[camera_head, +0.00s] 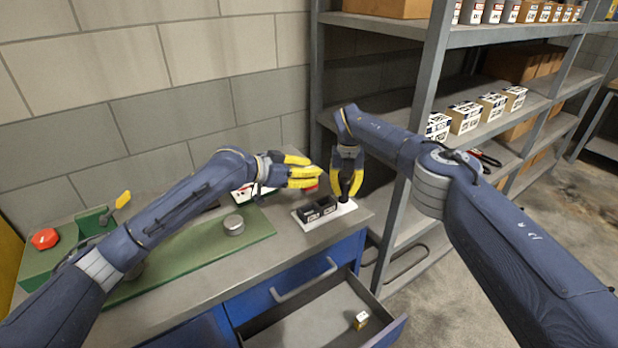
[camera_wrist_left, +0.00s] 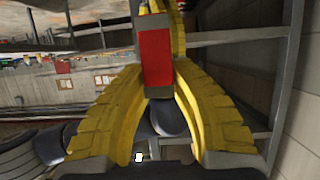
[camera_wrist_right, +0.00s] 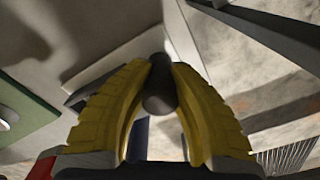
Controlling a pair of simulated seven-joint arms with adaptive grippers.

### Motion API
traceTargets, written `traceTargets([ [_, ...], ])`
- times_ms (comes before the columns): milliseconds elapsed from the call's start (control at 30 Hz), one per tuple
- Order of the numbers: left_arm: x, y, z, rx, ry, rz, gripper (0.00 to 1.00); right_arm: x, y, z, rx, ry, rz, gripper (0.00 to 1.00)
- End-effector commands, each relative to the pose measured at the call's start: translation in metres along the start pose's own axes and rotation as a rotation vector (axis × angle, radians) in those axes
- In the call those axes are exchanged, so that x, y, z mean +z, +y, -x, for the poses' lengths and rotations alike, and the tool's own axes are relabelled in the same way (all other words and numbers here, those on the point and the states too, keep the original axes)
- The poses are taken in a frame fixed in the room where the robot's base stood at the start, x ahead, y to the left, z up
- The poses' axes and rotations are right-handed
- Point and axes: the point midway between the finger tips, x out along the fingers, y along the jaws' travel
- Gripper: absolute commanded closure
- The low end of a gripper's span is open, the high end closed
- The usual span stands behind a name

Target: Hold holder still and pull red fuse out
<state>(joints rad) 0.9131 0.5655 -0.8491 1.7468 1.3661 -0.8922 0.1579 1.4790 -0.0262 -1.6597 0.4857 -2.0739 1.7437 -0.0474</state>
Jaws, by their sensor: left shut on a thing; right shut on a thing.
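The holder is a white plate (camera_head: 343,211) with black blocks (camera_head: 317,208) and a dark upright post, at the bench's right end. My right gripper (camera_head: 346,192) points down and is shut on the post; the post's dark round end (camera_wrist_right: 159,92) shows between its yellow fingers in the right wrist view. My left gripper (camera_head: 313,176) reaches in from the left, shut on the red fuse (camera_wrist_left: 156,58). The fuse is mostly hidden under the fingers in the head view (camera_head: 311,187), and appears above and behind the black blocks. Whether its lower end is clear of them is hard to tell.
A green mat (camera_head: 190,262) with a round metal tin (camera_head: 234,225) lies left of the holder. An open drawer (camera_head: 300,318) with a small box (camera_head: 360,320) juts out below. A metal shelf post (camera_head: 415,120) stands close behind my right arm.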

Motion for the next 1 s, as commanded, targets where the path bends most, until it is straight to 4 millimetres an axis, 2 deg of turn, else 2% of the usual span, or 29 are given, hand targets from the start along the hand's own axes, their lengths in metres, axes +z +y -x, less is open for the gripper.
traceTargets([
  [200, -0.001, 0.000, 0.000, 0.000, 0.000, 0.000, 1.00, 0.000, -0.001, 0.000, -0.001, 0.000, 0.000, 1.00],
  [233, 0.000, 0.000, 0.000, 0.000, 0.000, 0.000, 1.00, 0.000, -0.001, 0.000, -0.001, 0.000, 0.000, 0.80],
  [433, 0.000, 0.000, 0.000, 0.000, 0.000, 0.000, 1.00, 0.000, -0.001, 0.000, -0.001, 0.000, 0.000, 0.58],
  [767, 0.000, 0.000, 0.000, 0.000, 0.000, 0.000, 1.00, 0.000, 0.000, 0.004, 0.000, -0.001, 0.000, 0.58],
  [867, 0.000, 0.000, 0.000, 0.000, 0.000, 0.000, 1.00, 0.001, 0.000, 0.013, 0.000, -0.002, 0.001, 0.58],
  [1000, 0.000, 0.000, 0.000, 0.000, 0.000, 0.000, 1.00, 0.001, 0.000, 0.036, 0.000, -0.003, 0.001, 0.58],
])
